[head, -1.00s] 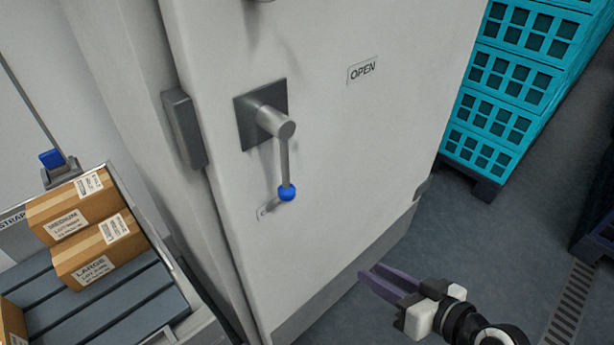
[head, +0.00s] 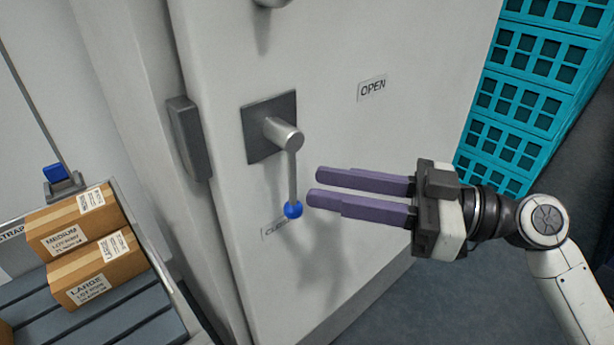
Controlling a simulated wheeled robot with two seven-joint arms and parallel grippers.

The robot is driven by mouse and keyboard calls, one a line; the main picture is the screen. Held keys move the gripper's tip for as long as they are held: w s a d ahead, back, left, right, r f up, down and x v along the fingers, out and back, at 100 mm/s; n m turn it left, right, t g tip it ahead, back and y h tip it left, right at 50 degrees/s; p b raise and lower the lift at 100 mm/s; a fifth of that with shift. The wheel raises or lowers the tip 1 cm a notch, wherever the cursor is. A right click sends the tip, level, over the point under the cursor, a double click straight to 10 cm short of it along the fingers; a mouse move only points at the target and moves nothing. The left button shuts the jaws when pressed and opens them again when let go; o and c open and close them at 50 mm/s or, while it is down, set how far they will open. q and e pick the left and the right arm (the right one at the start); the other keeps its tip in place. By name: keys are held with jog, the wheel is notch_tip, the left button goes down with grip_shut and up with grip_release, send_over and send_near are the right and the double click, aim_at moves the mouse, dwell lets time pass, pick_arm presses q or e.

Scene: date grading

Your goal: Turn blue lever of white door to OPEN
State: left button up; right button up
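The white door (head: 345,140) fills the middle of the head view. Its lever (head: 292,175) is a grey metal rod on a dark square plate, hanging down with a blue ball (head: 293,210) at its end. The ball is beside a lower label (head: 272,231), partly hidden, that seems to read CLOSED. The OPEN label (head: 372,89) is up and to the right of the lever's pivot. My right gripper (head: 312,186) has two purple fingers with a gap between them. Its tips are just right of the rod and ball, seemingly not around them. My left gripper is out of view.
Cartons (head: 95,268) lie on a grey slatted conveyor (head: 95,315) at the lower left. Stacked turquoise crates (head: 520,95) stand at the right behind the door. A grey block (head: 189,140) sits on the door's left edge. Floor is clear below right.

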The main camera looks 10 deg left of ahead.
jog(key=shift+w+a, duration=0.15)
jog(key=shift+a, duration=1.85)
grip_shut()
